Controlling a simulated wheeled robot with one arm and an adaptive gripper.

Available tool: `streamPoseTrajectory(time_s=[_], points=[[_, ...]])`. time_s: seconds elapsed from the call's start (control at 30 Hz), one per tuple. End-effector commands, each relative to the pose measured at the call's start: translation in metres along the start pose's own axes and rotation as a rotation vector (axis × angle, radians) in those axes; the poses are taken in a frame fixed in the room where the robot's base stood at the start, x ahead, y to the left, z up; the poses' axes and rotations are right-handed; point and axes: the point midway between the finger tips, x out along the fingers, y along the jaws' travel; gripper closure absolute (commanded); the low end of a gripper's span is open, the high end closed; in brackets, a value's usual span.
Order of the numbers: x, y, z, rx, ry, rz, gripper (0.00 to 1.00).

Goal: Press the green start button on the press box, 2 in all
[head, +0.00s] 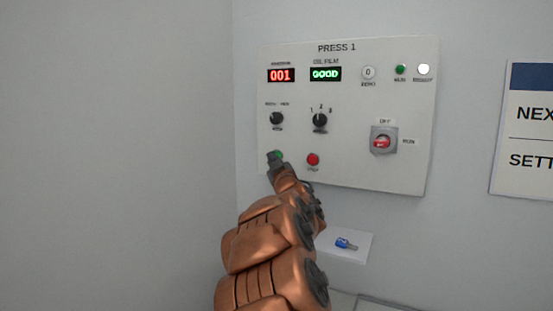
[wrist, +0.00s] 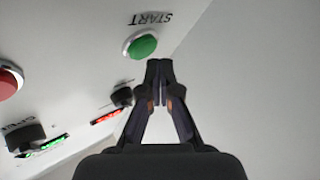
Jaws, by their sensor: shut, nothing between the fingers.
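The white press box (head: 360,100), labelled PRESS 1, hangs on the wall. Its green start button (head: 280,154) is at the lower left and is partly hidden behind my gripper (head: 273,156) in the head view. In the wrist view the green button (wrist: 142,46) shows in a silver ring, with START printed upside down above it. My gripper (wrist: 160,64) is shut and empty, its fingertips right beside the button's lower edge in that picture. I cannot tell whether they touch the panel.
A red stop button (head: 313,159) is just right of the start button. Two black knobs (head: 320,120) sit above, and a red rotary switch (head: 382,141) is at the right. The left wall is bare.

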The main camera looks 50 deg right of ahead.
Motion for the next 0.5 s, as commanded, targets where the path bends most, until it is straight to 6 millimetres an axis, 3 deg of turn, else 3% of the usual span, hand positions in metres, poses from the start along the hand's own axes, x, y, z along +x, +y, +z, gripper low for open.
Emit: streamPoseTrajectory(time_s=[0.5], points=[[-0.0048, -0.0043, -0.0031, 0.000, 0.000, -0.001, 1.00]])
